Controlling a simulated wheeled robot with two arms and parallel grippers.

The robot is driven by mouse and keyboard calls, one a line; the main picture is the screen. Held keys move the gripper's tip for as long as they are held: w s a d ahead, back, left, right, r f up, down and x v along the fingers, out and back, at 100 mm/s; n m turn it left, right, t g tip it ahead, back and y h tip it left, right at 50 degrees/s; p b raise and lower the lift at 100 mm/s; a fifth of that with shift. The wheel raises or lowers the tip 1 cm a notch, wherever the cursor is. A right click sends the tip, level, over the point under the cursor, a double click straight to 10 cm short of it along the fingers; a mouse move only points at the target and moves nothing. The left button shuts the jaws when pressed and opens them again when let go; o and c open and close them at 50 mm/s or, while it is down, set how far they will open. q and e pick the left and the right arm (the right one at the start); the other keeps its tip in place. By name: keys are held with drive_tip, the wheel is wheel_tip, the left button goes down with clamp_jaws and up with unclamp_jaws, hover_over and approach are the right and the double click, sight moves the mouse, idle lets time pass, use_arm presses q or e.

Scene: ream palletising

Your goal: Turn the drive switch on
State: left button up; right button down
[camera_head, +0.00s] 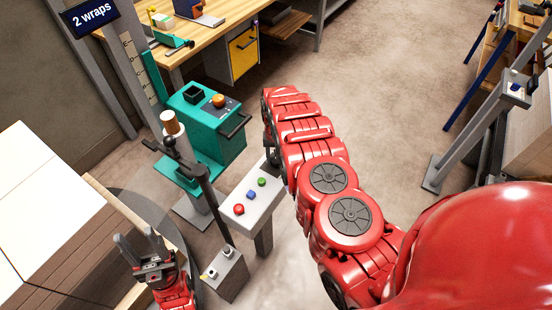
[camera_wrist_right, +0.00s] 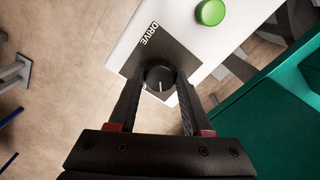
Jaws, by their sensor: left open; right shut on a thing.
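The drive switch (camera_wrist_right: 159,75) is a round black knob with a short white mark, on a dark plate (camera_wrist_right: 140,62) lettered DRIVE. The plate is at the end of the white control box (camera_head: 262,192), beside a green button. My right gripper (camera_wrist_right: 161,84) has its two dark fingers on either side of the knob and is shut on it. In the head view my right arm hides the switch and most of that gripper. My left gripper (camera_head: 146,252) is open and empty at the lower left, away from the box.
The box also has a green button (camera_head: 262,182), a blue one (camera_head: 251,195) and a red one (camera_head: 239,209). A teal machine (camera_head: 212,125) stands just behind it. A grey post with a small box (camera_head: 226,272) is in front. Pale-topped stacks (camera_head: 45,205) stand at left.

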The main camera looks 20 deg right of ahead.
drive_tip(key=m, duration=0.3)
drive_tip(key=shift+m+b, duration=0.3)
drive_tip(key=shift+b, duration=0.05)
drive_tip(key=shift+m+b, duration=0.35)
drive_tip(key=shift+m, duration=1.95)
drive_tip(key=shift+c, duration=1.7)
unclamp_jaws()
drive_tip(key=shift+r, duration=0.1)
